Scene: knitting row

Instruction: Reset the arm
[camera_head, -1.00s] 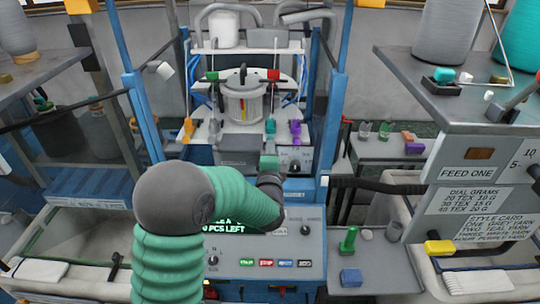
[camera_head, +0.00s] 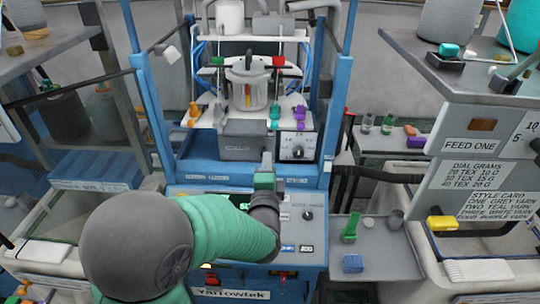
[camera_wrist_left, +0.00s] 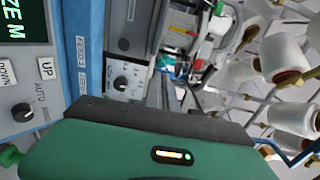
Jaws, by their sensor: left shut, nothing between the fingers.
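My left arm comes in from the bottom left in the head view, with a grey elbow and a green forearm. My left gripper (camera_head: 266,163) is shut and empty. It points up and away, in front of the blue knitting machine's control panel (camera_head: 190,190) and just below the grey box with a dial (camera_head: 297,148). The arm hides much of the panel and its screen. In the left wrist view the green wrist housing (camera_wrist_left: 150,155) fills the bottom, with the panel (camera_wrist_left: 25,75) at left. My right gripper is not in view.
The machine's round white unit (camera_head: 248,92) stands behind the gripper between blue posts (camera_head: 146,90). At right are a grey tray with a green peg (camera_head: 351,228) and a blue block (camera_head: 353,263), and the feed shelf (camera_head: 470,95). White yarn cones (camera_wrist_left: 284,59) show in the wrist view.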

